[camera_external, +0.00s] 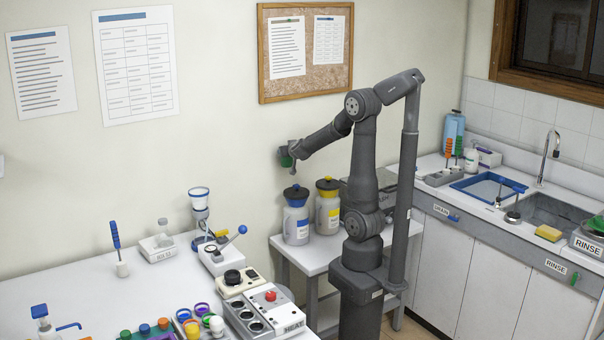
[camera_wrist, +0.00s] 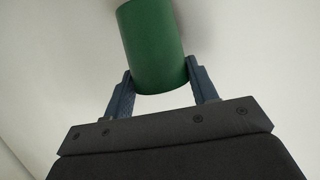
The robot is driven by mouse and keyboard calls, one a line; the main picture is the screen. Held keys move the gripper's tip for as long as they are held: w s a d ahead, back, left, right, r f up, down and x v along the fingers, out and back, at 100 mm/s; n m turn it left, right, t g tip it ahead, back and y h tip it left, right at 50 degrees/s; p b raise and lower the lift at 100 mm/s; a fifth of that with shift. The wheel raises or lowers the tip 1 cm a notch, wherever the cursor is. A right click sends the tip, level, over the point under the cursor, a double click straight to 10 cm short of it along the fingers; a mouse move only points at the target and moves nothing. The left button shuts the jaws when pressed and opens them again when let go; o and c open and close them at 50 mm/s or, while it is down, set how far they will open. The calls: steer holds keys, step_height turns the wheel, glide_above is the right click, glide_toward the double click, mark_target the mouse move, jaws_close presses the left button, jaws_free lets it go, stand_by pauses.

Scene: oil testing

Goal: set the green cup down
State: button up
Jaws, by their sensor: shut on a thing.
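My gripper (camera_external: 290,155) is shut on the green cup (camera_wrist: 152,45), one finger on each side of it in the wrist view. The inside of the cup is not visible.
The white bench at left holds a heater block (camera_external: 262,315), a cup rack (camera_external: 198,322) and several instruments. The bench's left part (camera_external: 60,295) is mostly clear.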

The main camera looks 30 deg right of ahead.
steer(key=s+a+r+n+y, duration=0.1)
steer(key=a+r+n+y, duration=0.2)
steer(key=a, duration=1.1)
steer(key=s+a+n+y, duration=0.2)
steer(key=a+n+y, duration=0.15)
steer(key=a, duration=0.95)
steer(key=s+a+r+n+g+y, duration=0.1)
steer(key=s+a+y, duration=0.1)
steer(key=s+a, duration=0.2)
steer(key=s+a+r+n+g+y, duration=0.1)
steer(key=s+a+n+y, duration=0.1)
steer(key=a, duration=0.8)
steer(key=s+a+r+n+g+y, duration=0.1)
steer(key=s+a+n+y, duration=0.1)
steer(key=s+a, duration=0.3)
steer(key=shift+s+a+r+g+y, duration=0.1)
steer(key=shift+s+a+g+y, duration=0.1)
steer(key=shift+a, duration=0.35)
steer(key=shift+s+a+r+g+y, duration=0.1)
steer(key=shift+a+g+y, duration=0.1)
steer(key=shift+a, duration=0.3)
steer(key=shift+s+a+f+n+g+y, duration=0.35)
steer(key=shift+s+a+f, duration=2.2)
steer(key=shift+a+f, duration=1.4)
steer(key=shift+s+a+f+n+g+y, duration=0.25)
steer(key=shift+s+a+f+n, duration=0.25)
steer(key=shift+s+a+f, duration=3.3)
steer(key=shift+s+a+f+n+g+y, duration=0.35)
steer(key=shift+s+a+f, duration=0.9)
steer(key=shift+a+f, duration=2.85)
